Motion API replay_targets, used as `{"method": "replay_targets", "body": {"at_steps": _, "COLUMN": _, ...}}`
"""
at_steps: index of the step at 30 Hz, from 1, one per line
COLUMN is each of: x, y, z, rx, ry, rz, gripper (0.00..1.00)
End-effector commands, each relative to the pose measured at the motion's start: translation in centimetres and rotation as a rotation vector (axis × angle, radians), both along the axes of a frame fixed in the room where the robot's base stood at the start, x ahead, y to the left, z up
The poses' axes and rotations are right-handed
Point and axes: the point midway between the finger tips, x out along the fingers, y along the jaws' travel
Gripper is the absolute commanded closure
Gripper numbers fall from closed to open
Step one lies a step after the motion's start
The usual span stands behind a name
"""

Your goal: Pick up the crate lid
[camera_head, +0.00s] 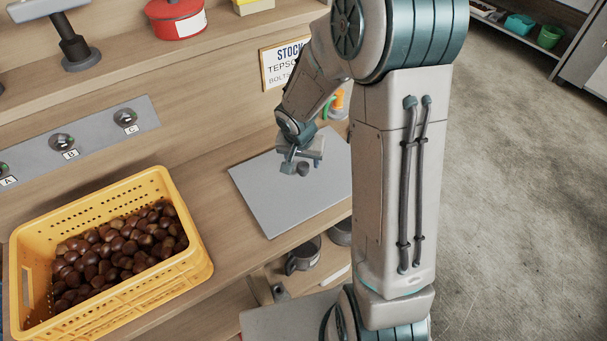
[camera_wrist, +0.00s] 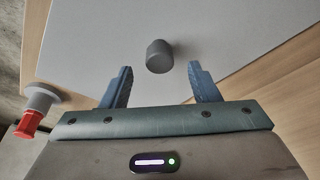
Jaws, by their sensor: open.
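The crate lid is a flat grey panel (camera_head: 265,190) lying on the wooden bench, with a short dark knob (camera_head: 303,169) on top. In the wrist view the lid (camera_wrist: 240,35) fills much of the picture and its knob (camera_wrist: 159,56) stands near the middle. My gripper (camera_head: 301,161) is over the lid, close to the knob. In the wrist view my gripper (camera_wrist: 160,72) is open, one finger on each side of the knob's line, with gaps on both sides. I cannot tell its exact height above the lid. My arm hides the lid's right part in the head view.
A yellow crate (camera_head: 190,205) full of chestnuts (camera_head: 120,250) stands on the bench at left. A panel with labelled knobs (camera_head: 90,140) and a shelf with a red pot (camera_head: 177,17) are behind. A mug (camera_head: 303,256) sits below. A red-and-grey object (camera_wrist: 35,112) shows at wrist-view left.

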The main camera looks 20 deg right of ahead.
Motion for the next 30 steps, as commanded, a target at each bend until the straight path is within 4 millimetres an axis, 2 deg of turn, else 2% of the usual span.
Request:
{"method": "replay_targets", "body": {"at_steps": 7, "x": 0.5, "y": -0.2, "z": -3.2, "rx": -0.001, "ry": 0.004, "rz": 0.001, "gripper": 0.45}}
{"method": "replay_targets", "body": {"at_steps": 17, "x": 0.7, "y": -0.4, "z": -3.8, "rx": 0.000, "ry": 0.000, "rz": 0.000, "gripper": 0.45}}
{"method": "replay_targets", "body": {"at_steps": 19, "x": 0.7, "y": -0.3, "z": -3.7, "rx": 0.000, "ry": 0.000, "rz": 0.000, "gripper": 0.59}}
{"method": "replay_targets", "body": {"at_steps": 23, "x": 0.7, "y": -0.3, "z": -3.7, "rx": 0.000, "ry": 0.000, "rz": 0.000, "gripper": 0.95}}
{"method": "replay_targets", "body": {"at_steps": 24, "x": 0.7, "y": -0.3, "z": -3.7, "rx": 0.000, "ry": 0.000, "rz": 0.000, "gripper": 1.00}}
{"method": "replay_targets", "body": {"at_steps": 30, "x": 0.7, "y": -0.4, "z": -3.7, "rx": 0.000, "ry": -0.001, "rz": 0.000, "gripper": 1.00}}
